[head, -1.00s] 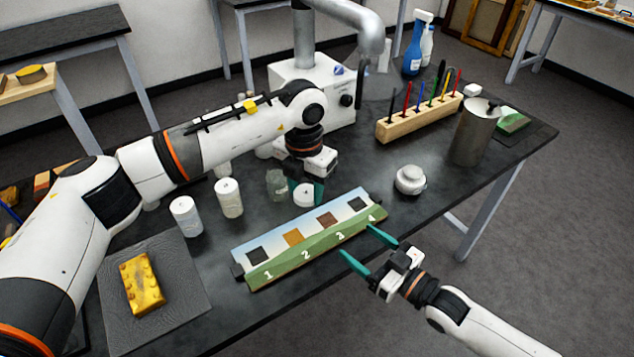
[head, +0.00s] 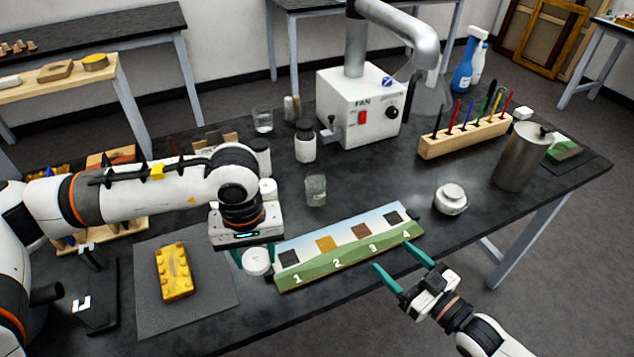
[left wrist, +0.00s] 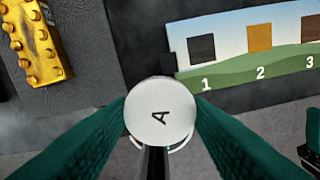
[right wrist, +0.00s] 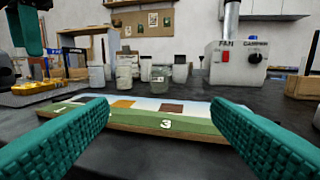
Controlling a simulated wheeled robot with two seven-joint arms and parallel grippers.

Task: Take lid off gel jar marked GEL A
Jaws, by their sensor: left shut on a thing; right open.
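A small white round jar (head: 258,263) with a flat lid is between the fingers of my left gripper (head: 254,257), left of the numbered board. In the left wrist view the white lid (left wrist: 161,108) faces up with a dark letter A, and a pale rim shows below it. The fingers are shut on its sides. Much of the body is hidden, and I cannot tell whether it touches the table. A second white lidded jar (head: 450,199) stands right of the board. My right gripper (head: 394,258) is open and empty at the board's front edge.
The numbered board (head: 345,250) lies mid-table. A yellow brick-shaped block (head: 174,272) lies on a grey mat (head: 212,297) at left. A glass jar (head: 316,190), fan box (head: 360,105), pen rack (head: 465,138) and metal canister (head: 522,160) stand behind.

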